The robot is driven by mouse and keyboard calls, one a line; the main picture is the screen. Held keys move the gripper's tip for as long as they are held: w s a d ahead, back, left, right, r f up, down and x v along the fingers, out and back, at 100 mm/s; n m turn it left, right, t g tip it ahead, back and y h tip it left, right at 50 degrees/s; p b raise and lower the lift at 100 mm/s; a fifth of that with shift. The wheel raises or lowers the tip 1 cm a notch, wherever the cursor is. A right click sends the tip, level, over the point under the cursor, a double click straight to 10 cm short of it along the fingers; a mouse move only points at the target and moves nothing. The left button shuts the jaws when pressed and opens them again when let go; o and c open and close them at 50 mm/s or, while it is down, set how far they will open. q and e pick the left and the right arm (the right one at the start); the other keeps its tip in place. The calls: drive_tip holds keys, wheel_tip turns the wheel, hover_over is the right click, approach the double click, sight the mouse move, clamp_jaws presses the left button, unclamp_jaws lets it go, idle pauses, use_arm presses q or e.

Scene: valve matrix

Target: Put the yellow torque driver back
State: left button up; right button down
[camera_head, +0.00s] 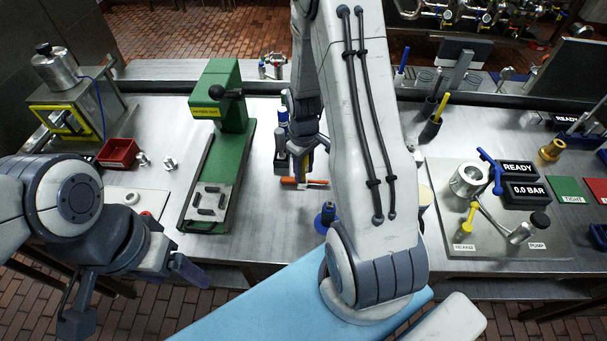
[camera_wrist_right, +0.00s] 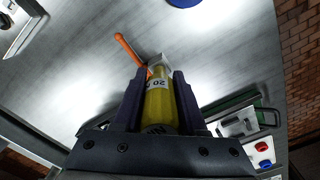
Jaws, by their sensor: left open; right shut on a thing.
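The yellow torque driver (camera_wrist_right: 158,105), marked "20", is between the purple fingers of my right gripper (camera_wrist_right: 157,90) in the right wrist view. The gripper is shut on it. In the head view my right gripper (camera_head: 306,165) is over the middle of the bench, beside the green press, and my arm hides most of the driver. My left gripper (camera_head: 188,271) is open and empty at the bench's front left edge. A dark cup (camera_head: 430,134) with a yellow-handled tool (camera_head: 441,106) stands right of my right arm.
An orange-handled tool (camera_head: 291,182) lies close to my right gripper. A blue tool (camera_head: 326,214) stands nearer the front edge. The green press (camera_head: 219,120) and red bin (camera_head: 118,153) are to the left. A valve panel (camera_head: 462,235) is to the right.

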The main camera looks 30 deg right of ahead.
sight(303, 181)
drive_tip(key=shift+f+p, duration=0.8)
drive_tip(key=shift+f, duration=1.25)
drive_tip(key=shift+f, duration=0.15)
drive_tip(key=shift+a+f+b, duration=0.1)
drive_tip(key=shift+f+b, duration=0.45)
drive_tip(key=shift+b, duration=0.05)
drive_tip(key=c, duration=0.6)
unclamp_jaws()
drive_tip(key=shift+c, duration=0.2)
drive_tip(key=shift+o, duration=0.9)
drive_tip(key=shift+r, duration=0.1)
